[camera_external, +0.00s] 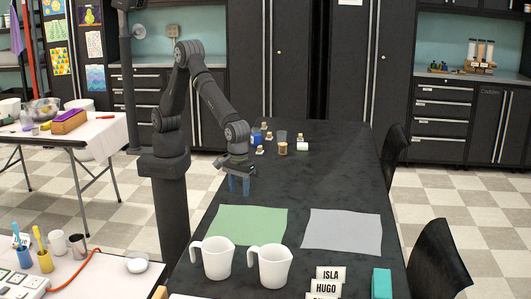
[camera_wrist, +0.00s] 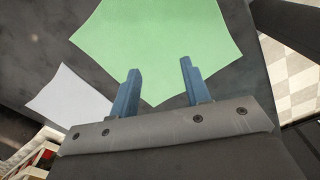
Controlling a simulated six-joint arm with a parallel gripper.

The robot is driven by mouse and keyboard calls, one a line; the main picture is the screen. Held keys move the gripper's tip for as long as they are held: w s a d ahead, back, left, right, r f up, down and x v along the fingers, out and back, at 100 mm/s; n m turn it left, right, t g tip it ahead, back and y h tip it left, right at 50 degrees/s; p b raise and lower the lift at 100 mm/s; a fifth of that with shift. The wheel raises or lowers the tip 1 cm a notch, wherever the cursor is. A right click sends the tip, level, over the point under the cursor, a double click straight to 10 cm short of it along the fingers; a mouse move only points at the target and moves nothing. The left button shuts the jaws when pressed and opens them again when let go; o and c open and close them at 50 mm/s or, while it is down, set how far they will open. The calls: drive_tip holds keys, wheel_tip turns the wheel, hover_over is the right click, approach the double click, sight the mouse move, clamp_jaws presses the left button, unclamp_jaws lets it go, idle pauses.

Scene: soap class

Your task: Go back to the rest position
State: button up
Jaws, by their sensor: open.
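My gripper (camera_external: 239,184) hangs over the left edge of the dark table, just behind the green mat (camera_external: 247,222). In the wrist view the two blue fingers of my gripper (camera_wrist: 158,82) stand apart with nothing between them. The green mat (camera_wrist: 150,35) lies beyond the fingertips there. The grey mat (camera_external: 342,230) lies to the right of the green one, and its corner shows in the wrist view (camera_wrist: 68,95). Both mats look bare.
Two white pitchers (camera_external: 271,266) stand at the front of the table. Name cards (camera_external: 328,280) and a teal block (camera_external: 381,283) are to their right. Several small bottles and jars (camera_external: 282,148) stand towards the back. A black chair (camera_external: 437,260) is on the right.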

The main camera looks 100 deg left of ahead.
drive_tip(key=w+a+f+n, duration=0.1)
drive_tip(key=w+a+n, duration=0.3)
drive_tip(key=a, duration=0.8)
drive_tip(key=shift+w+f+n, duration=0.4)
drive_tip(key=shift+w, duration=0.1)
